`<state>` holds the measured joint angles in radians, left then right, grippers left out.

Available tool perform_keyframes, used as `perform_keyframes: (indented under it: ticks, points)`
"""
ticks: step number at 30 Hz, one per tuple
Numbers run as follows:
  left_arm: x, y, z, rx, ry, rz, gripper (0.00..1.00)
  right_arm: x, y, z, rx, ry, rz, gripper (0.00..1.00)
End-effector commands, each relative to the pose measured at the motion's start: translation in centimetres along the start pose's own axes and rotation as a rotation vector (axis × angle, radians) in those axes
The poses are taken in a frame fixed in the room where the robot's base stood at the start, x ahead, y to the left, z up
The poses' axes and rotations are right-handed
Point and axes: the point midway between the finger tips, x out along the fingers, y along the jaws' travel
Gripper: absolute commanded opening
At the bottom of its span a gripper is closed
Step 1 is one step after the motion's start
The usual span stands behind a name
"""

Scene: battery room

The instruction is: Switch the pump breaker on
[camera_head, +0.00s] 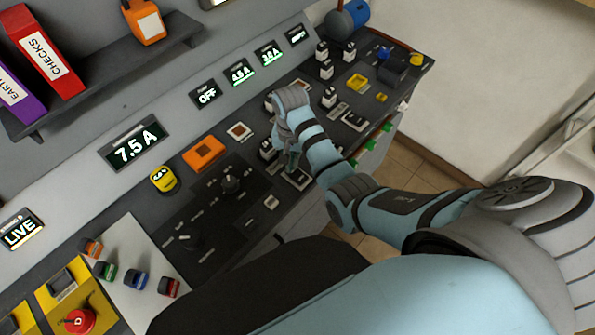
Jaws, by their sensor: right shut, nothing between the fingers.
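The display reading "OFF" (207,96) is lit on the sloped panel behind the console; the small word above it looks like "PUMP". A dark breaker switch with a pale top (267,148) stands on the console in front of that display, partly hidden by my right gripper. My right gripper (291,166) is shut and empty, pointing down close to the right of this switch. I cannot tell whether it touches the switch or which way the lever is set. My left gripper is not in view.
Displays reading 4.9 A (240,72) and 3.8 A (269,53) sit farther right, with several similar switches (326,69) on the console. An orange square device (203,153) and a black knob panel (222,205) lie left of my gripper. A shelf holds binders (43,50).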

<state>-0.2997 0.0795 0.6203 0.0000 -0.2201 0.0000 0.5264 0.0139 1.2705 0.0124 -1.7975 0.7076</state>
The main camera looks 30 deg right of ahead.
Motion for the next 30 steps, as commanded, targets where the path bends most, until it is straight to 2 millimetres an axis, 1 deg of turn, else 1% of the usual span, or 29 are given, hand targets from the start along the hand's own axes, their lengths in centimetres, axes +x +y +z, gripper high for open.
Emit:
perform_keyframes:
  ticks: [30]
  points:
    - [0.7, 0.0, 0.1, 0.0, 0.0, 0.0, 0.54, 1.6, 0.0, 0.0, 0.0, 0.0, 0.0, 0.0]
